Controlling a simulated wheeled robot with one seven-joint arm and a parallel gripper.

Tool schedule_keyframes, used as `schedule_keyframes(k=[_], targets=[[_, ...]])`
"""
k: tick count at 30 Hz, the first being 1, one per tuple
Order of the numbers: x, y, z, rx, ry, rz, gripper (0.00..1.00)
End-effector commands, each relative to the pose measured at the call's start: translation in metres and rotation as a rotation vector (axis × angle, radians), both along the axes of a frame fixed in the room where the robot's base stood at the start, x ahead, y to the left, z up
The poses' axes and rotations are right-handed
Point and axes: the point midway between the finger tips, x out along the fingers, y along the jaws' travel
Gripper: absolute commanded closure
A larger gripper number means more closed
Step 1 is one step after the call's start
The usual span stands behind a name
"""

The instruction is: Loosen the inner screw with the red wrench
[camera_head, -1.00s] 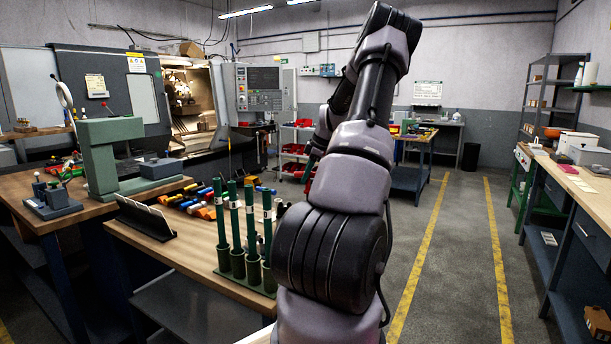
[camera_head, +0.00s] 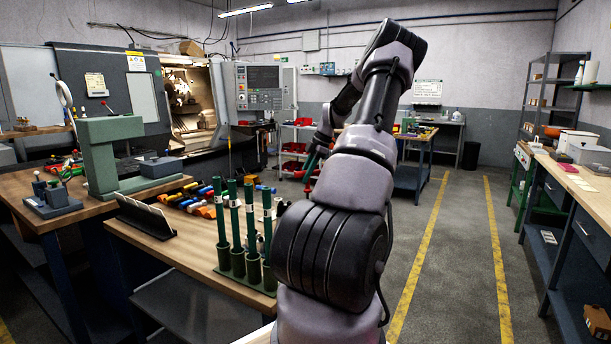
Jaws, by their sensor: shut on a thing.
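My arm rises in the middle of the view and bends away from me. My gripper (camera_head: 312,165) shows only in part, small and dark, low beside the forearm at the far side. It is shut on a slim red thing, which seems to be the red wrench (camera_head: 309,175); red bins behind it make its outline hard to tell. The inner screw cannot be made out. The open lathe (camera_head: 190,100), with its lit work space and chuck, stands at the back left, apart from my gripper.
A wooden bench (camera_head: 150,255) at the left holds a green rack (camera_head: 240,270) with upright green tools, and several coloured hand tools. A green press (camera_head: 110,155) stands on the bench behind. A workbench (camera_head: 570,190) lines the right. The yellow-marked aisle (camera_head: 450,260) is clear.

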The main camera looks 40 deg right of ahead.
Motion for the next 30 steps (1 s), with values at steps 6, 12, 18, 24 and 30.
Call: schedule_keyframes(k=[6, 12, 18, 24, 30], targets=[[0.0, 0.0, 0.0, -0.003, 0.001, -0.036, 1.0], [0.0, 0.0, 0.002, -0.001, 0.0, -0.125, 1.0], [0.0, 0.0, 0.009, 0.0, 0.0, -0.125, 1.0], [0.0, -0.001, 0.018, -0.002, -0.001, -0.125, 1.0], [0.0, 0.0, 0.026, -0.002, -0.001, -0.125, 1.0]])
